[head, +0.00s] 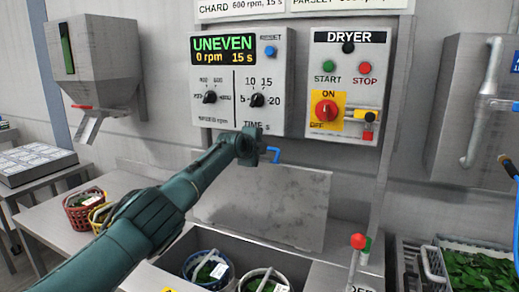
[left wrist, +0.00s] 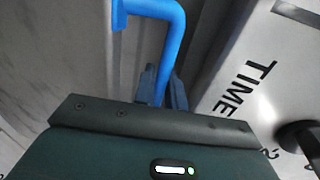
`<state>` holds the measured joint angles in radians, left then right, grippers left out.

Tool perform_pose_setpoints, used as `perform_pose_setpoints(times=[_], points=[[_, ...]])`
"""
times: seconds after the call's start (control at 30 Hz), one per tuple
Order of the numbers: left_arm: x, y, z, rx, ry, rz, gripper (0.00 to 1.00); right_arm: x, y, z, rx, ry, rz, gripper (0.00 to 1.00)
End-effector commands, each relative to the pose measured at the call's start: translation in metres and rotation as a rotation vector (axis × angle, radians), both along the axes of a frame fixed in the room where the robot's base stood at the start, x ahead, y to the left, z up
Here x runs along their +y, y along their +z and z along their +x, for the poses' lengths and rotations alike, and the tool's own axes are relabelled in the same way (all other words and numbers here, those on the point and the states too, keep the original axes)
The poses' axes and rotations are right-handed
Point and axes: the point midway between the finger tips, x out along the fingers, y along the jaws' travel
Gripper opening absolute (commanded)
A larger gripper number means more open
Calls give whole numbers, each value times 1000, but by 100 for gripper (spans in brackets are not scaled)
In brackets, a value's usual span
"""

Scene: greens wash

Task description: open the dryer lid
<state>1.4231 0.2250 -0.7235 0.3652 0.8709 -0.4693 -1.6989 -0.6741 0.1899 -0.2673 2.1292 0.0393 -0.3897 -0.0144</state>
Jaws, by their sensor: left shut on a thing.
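The dryer lid (head: 262,205) is a grey metal panel standing steeply raised against the back wall in the head view. Its blue handle (head: 274,154) shows near its top edge; it is also large in the left wrist view (left wrist: 172,30). My left gripper (head: 262,148) is at this handle, its dark fingers (left wrist: 163,90) closed around the lower part of the blue bar. Below the lid the dryer's opening is uncovered, with two baskets, one on the left (head: 207,270) and one on the right (head: 265,281), holding greens. My right gripper is not in view.
The control box (head: 237,80) reading UNEVEN, 0 rpm, 15 s and the DRYER switch box (head: 345,85) hang just above the lid. A red-knobbed lever (head: 358,241) stands to the right. A red basket (head: 84,210) is on the left bench; a greens crate (head: 475,268) is at right.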

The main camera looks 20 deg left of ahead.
Motion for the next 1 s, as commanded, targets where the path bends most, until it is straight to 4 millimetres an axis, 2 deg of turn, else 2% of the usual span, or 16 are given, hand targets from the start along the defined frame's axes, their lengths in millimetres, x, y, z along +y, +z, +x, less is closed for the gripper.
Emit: perform_pose_setpoints(times=[0.1,0.13,0.33,0.73,1.0], points=[[0,4,0,-8,0,-1,0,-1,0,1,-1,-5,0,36],[0,4,1,-9,0,-1,15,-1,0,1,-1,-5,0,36],[0,3,0,-5,0,0,30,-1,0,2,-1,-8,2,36],[2,4,-2,-5,1,3,30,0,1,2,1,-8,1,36],[5,12,-16,-7,0,5,30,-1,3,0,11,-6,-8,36]])
